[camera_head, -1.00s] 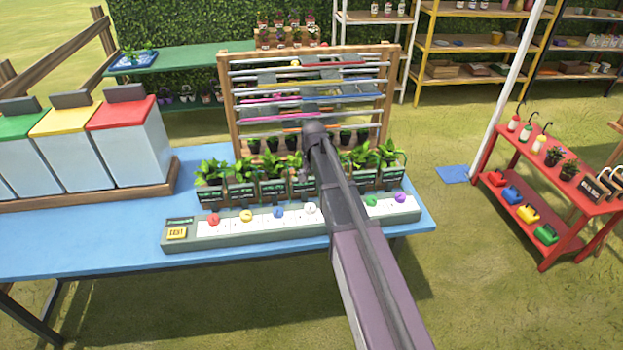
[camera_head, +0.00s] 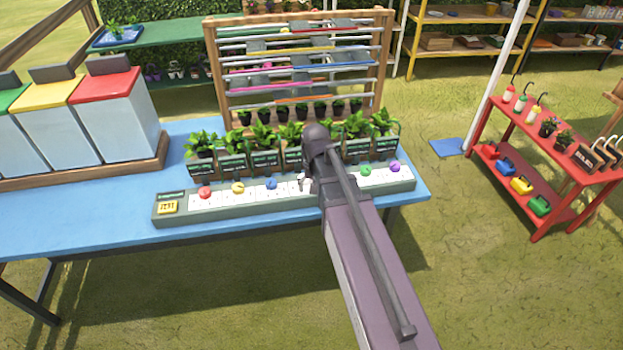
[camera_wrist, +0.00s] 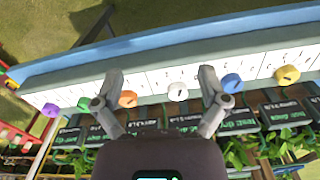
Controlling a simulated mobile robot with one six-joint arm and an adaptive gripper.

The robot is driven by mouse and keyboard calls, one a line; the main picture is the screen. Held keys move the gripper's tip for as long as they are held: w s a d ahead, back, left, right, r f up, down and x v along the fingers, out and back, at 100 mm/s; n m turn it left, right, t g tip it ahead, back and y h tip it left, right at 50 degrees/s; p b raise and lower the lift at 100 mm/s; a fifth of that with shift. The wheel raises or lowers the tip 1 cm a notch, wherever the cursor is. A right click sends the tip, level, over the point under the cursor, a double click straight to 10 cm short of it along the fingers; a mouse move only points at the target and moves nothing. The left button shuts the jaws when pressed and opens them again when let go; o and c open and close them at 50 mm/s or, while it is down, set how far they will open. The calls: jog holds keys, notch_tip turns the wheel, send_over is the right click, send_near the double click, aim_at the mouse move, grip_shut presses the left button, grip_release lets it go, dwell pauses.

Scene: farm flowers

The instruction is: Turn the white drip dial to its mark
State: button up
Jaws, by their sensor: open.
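The white drip dial (camera_wrist: 177,91) is a round knob with a dark mark line on a pale panel with fine printed marks. In the wrist view it lies between the two fingers of my open gripper (camera_wrist: 160,76), nearer the right finger. Neither finger visibly touches it. Which printed mark is its target cannot be told.
An orange dial (camera_wrist: 127,98) sits close by my left finger, and a blue dial (camera_wrist: 231,83) close by the right. Several potted plants (camera_head: 265,140) with dark labels stand behind the strip. The blue table (camera_head: 90,215) is clear in front.

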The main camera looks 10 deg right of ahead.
jog(key=s+f+n+b, duration=0.2)
jog(key=s, duration=0.8)
jog(key=shift+f, duration=0.25)
dwell(1.4)
